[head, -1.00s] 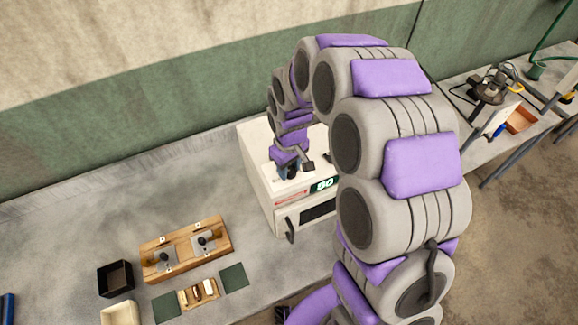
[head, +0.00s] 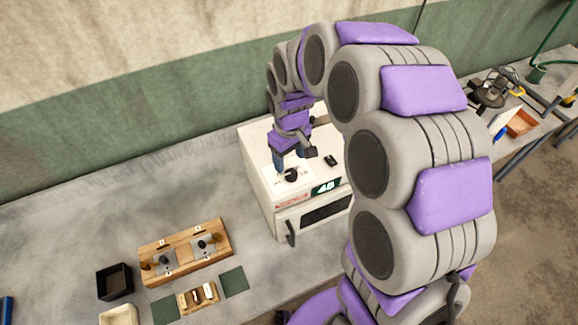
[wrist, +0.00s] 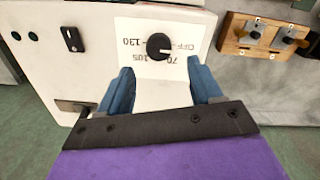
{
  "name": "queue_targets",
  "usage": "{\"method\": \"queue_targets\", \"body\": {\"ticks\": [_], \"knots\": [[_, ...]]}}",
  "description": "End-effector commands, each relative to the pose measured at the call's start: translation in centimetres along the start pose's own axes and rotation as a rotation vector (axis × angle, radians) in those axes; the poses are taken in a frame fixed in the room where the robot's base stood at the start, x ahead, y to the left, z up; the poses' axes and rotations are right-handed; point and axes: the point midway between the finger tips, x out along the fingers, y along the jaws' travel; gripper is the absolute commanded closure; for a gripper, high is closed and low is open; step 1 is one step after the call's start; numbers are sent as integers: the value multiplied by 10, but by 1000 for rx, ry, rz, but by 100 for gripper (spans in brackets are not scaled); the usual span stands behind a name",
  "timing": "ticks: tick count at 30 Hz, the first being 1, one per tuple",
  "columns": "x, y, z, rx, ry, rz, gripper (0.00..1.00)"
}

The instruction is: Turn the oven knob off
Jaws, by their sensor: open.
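The white oven (head: 258,160) stands on the bench in the head view, with a lit display (head: 326,188) that seems to read 48. Its round black knob (head: 291,175) is on the top panel. In the wrist view the knob (wrist: 158,46) sits on a white label printed OFF, 70, 105 and 130, seen upside down. Its white pointer mark faces right, toward OFF. My gripper (wrist: 162,72) is open and empty, its blue fingers apart on either side below the knob in the picture. In the head view my gripper (head: 291,158) is just above the knob.
A wooden block with metal fittings (head: 185,250), a black box (head: 115,281) and a small wooden rack (head: 198,297) lie left of the oven. A dark switch (head: 331,160) is on the oven's top. The bench behind the wooden block is clear.

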Motion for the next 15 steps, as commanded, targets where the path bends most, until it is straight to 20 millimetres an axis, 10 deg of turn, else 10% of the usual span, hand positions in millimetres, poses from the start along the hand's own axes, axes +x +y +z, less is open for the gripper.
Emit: {"method": "queue_targets", "body": {"ticks": [15], "knots": [[-100,0,-3,-1,0,2,35]]}}
